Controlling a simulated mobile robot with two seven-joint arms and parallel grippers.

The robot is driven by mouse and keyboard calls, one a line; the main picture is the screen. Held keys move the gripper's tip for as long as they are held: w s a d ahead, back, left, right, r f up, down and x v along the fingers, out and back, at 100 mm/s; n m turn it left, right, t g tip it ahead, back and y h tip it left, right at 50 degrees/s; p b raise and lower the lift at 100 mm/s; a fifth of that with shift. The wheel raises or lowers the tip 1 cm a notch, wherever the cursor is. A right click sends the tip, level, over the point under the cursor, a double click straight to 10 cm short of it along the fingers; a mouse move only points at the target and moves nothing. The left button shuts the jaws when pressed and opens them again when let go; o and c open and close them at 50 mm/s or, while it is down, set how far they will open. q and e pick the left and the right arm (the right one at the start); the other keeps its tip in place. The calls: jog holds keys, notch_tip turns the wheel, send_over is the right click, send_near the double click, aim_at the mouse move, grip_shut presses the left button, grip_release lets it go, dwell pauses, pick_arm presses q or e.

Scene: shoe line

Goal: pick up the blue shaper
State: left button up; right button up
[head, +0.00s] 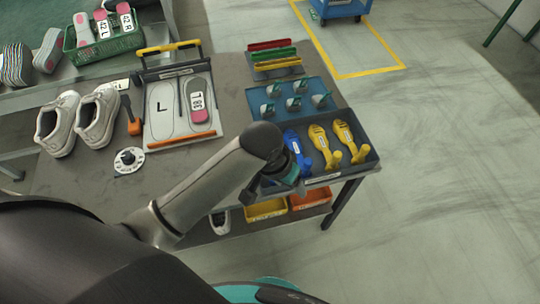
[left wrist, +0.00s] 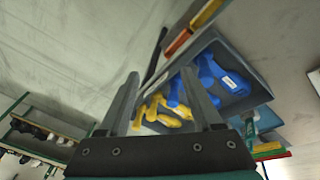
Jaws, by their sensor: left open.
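A blue shaper (head: 299,152) lies in a dark tray (head: 343,171) at the table's right front corner, partly hidden by my left arm in the head view. In the left wrist view, two blue shapers show, one beyond the right finger (left wrist: 224,76) and one beside the fingers, partly covered (left wrist: 177,93). Two yellow shapers (head: 323,146) (head: 349,141) lie to the right in the same tray. My left gripper (left wrist: 158,74) is open with nothing held between its fingers. In the head view it hangs by the tray's left front side (head: 284,184). My right gripper is out of view.
A blue tray with several grey pieces (head: 277,89) stands behind the dark tray. A white board (head: 158,136), white shoes (head: 97,118) and an orange-handled tool (head: 134,126) are to the left. Yellow (head: 266,210) and orange (head: 311,198) bins sit below the table.

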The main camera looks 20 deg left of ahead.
pick_arm(q)
jog(key=w+a+r+g+y, duration=0.2)
jog(key=w+a+r+y, duration=0.15)
jog(key=w+r, duration=0.35)
jog(key=shift+n+h, duration=0.25)
jog(key=shift+n, duration=0.05)
jog(key=f, duration=0.2)
jog(key=f+b, duration=0.1)
jog(key=f, duration=0.2)
jog(key=s+a+f, duration=0.1)
jog(key=f, duration=0.2)
jog(key=shift+a+f+b, duration=0.1)
jog(key=shift+f+b, duration=0.05)
jog(key=shift+b, duration=0.15)
jog(key=shift+w+f+b, duration=0.1)
jog(key=shift+f+b, duration=0.7)
jog(key=shift+f, duration=1.85)
pick_arm(e)
jog(key=f, duration=0.1)
jog(key=d+f, duration=0.1)
jog(key=f, duration=0.1)
jog(key=shift+w, duration=0.2)
pick_arm(q)
jog(key=shift+c, duration=0.3)
grip_shut()
pick_arm(e)
jog(key=shift+a, duration=0.1)
